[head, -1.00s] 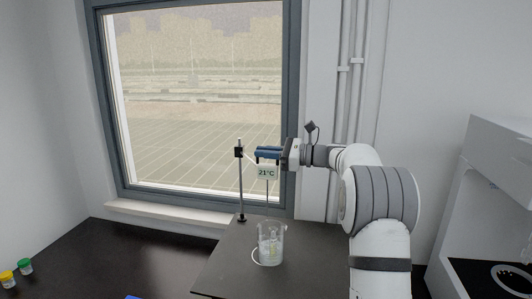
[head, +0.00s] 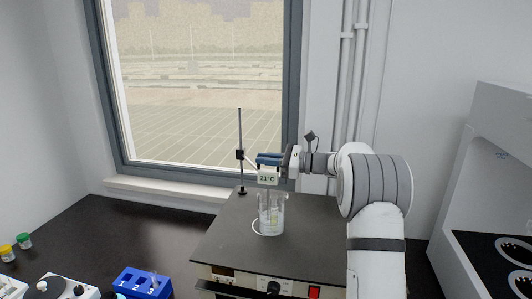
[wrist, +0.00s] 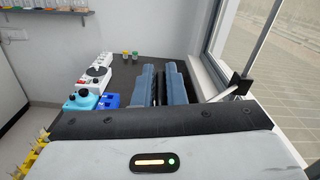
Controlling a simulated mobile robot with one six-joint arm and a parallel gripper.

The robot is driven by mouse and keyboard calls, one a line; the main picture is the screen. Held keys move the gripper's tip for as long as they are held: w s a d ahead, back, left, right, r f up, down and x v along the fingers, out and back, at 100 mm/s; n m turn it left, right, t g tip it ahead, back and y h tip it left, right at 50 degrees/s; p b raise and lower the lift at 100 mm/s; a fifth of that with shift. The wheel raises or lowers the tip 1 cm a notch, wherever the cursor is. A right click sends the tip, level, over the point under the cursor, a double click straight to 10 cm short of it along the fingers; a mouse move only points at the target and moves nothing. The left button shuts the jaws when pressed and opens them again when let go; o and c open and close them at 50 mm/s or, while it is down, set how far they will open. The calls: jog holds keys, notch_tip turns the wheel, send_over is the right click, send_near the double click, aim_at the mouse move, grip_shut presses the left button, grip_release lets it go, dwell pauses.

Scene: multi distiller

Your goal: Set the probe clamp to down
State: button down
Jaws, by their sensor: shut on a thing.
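The probe clamp (head: 240,155) is a small black block partway up a thin upright rod (head: 240,125). A pale arm joins it to the probe's display (head: 267,178), which reads 21°C. The display hangs just above the rim of a clear glass beaker (head: 272,215), and the thin probe below it reaches into the beaker. My gripper (head: 268,160) comes from the right, with its blue fingers shut on the probe assembly just above the display.
The beaker and rod stand on a dark-topped unit (head: 215,240) with a knob and red switch. A blue numbered rack (head: 143,284) and capped vials (head: 24,241) are at left. A window (head: 200,90) is behind; a white cabinet (head: 490,150) is at right.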

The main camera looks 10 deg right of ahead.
jog(key=shift+f, duration=0.3)
jog(key=c, duration=1.7)
grip_release()
jog(key=shift+w, duration=0.1)
jog(key=shift+c, duration=0.2)
jog(key=shift+o, duration=1.1)
jog(key=shift+r, duration=0.1)
jog(key=b+v, duration=0.1)
jog(key=v, duration=0.6)
jog(key=shift+d+b, duration=0.35)
jog(key=shift+d, duration=0.05)
